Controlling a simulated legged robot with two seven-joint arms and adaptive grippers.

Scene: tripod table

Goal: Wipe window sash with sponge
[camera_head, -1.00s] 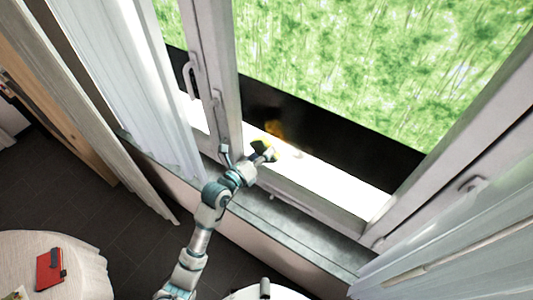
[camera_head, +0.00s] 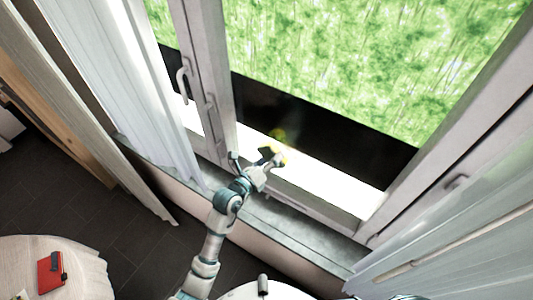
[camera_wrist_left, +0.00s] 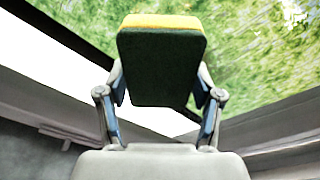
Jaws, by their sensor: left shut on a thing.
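A sponge with a yellow layer and a dark green layer is held up in the left wrist view (camera_wrist_left: 160,68). My left gripper (camera_wrist_left: 160,100) is shut on it, one finger on each side. In the head view the sponge (camera_head: 271,153) is small and partly hidden by my left gripper (camera_head: 266,163). It is at the lower part of the large window, near the glass; I cannot tell if it touches. The pale window sash (camera_head: 215,85) has a handle on its left upright. My right gripper is not in view.
White curtains hang at the left (camera_head: 105,70) and right (camera_head: 455,255) of the window. A grey sill (camera_head: 300,232) runs below it. A round pale table (camera_head: 85,270) with a red object (camera_head: 50,272) stands at the lower left.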

